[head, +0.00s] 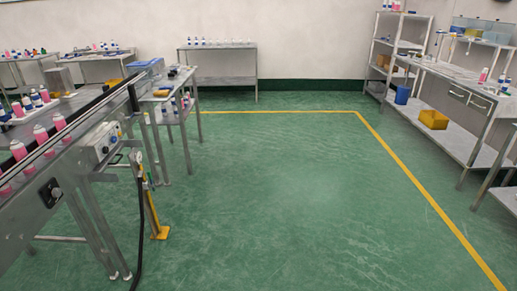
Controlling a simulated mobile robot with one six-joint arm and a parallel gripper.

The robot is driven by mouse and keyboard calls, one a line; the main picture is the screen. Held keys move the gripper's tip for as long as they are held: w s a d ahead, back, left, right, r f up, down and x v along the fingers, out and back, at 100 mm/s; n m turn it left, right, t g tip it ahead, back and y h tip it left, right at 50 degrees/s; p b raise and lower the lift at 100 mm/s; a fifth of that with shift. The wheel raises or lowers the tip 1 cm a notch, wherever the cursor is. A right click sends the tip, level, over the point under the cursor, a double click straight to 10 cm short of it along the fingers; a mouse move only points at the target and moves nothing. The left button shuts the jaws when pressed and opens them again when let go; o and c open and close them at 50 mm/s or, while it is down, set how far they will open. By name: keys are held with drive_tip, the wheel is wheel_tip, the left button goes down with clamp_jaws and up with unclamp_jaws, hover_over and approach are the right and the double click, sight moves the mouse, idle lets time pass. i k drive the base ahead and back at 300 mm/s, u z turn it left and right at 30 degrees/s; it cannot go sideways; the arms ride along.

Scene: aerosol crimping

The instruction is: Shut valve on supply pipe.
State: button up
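A black hose (138,230) hangs beside the pipe and runs down to the floor. My gripper is not in view.
A conveyor (62,150) with pink bottles and a control box (103,142) fills the left. A metal table (182,82) stands behind the pipe. Workbenches (455,72) line the right. The green floor (290,190) in the middle, edged by a yellow line, is clear.

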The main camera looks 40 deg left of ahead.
sight(151, 184)
drive_tip(key=u, duration=2.4)
drive_tip(key=i, duration=1.15)
drive_tip(key=u, duration=0.55)
drive_tip(key=i, duration=1.75)
drive_tip(key=z, duration=0.45)
